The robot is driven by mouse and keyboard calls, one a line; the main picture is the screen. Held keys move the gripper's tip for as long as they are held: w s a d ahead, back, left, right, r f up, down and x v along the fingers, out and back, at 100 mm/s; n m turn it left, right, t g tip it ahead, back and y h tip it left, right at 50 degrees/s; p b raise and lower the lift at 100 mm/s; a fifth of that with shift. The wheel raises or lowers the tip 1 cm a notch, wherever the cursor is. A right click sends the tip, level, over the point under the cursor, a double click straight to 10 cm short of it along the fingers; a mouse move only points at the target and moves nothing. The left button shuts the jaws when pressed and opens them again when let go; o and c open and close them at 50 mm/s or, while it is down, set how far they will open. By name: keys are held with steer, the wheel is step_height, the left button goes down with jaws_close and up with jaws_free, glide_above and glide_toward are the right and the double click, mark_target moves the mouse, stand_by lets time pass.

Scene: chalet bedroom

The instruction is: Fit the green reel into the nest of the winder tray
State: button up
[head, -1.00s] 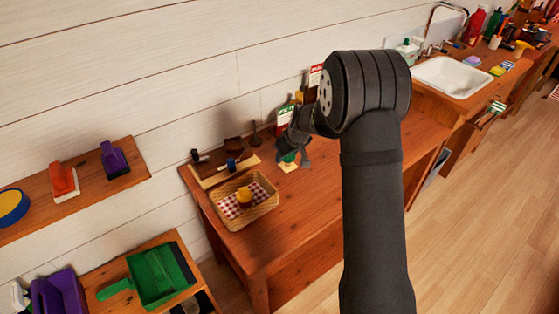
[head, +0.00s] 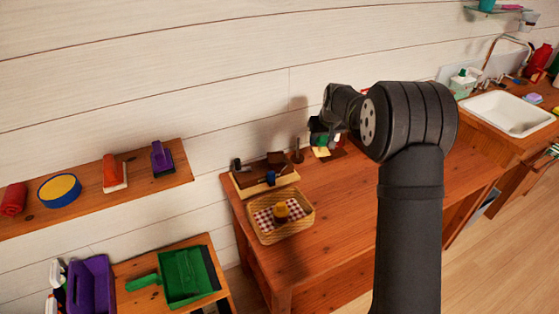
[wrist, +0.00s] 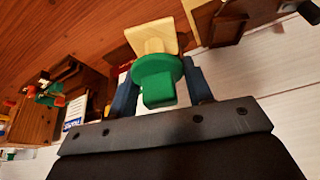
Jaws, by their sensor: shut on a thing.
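The green reel (wrist: 155,82) is held between the two fingers of my gripper (wrist: 158,72) in the wrist view. A pale yellow, squarish piece (wrist: 150,34) shows just beyond it and seems to belong to it. In the head view my gripper (head: 327,132) is at the back of the table near the wall, with the green reel (head: 317,139) partly hidden beneath it. The likely winder tray (head: 250,190), a pale wooden board with dark fittings, lies to its left against the wall. I cannot make out the nest. Part of this board shows in the wrist view, upper right.
A wicker basket (head: 308,222) with a checked cloth and an amber item stands in front of the tray. A dark upright peg (head: 297,152) stands between tray and gripper. The table's front middle is clear. A wall shelf (head: 95,208) is at left, a sink (head: 510,112) at right.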

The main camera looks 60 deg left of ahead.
steer(key=s+a+r+m, duration=0.1)
steer(key=s+a, duration=0.2)
steer(key=a, duration=0.2)
glide_toward(275, 154)
steer(key=shift+w+a+r, duration=0.1)
steer(key=shift+w+a, duration=0.15)
steer(key=shift+a, duration=0.4)
steer(key=shift+s+a, duration=0.1)
steer(key=shift+f, duration=2.1)
steer(key=shift+f, duration=0.1)
steer(key=o, duration=1)
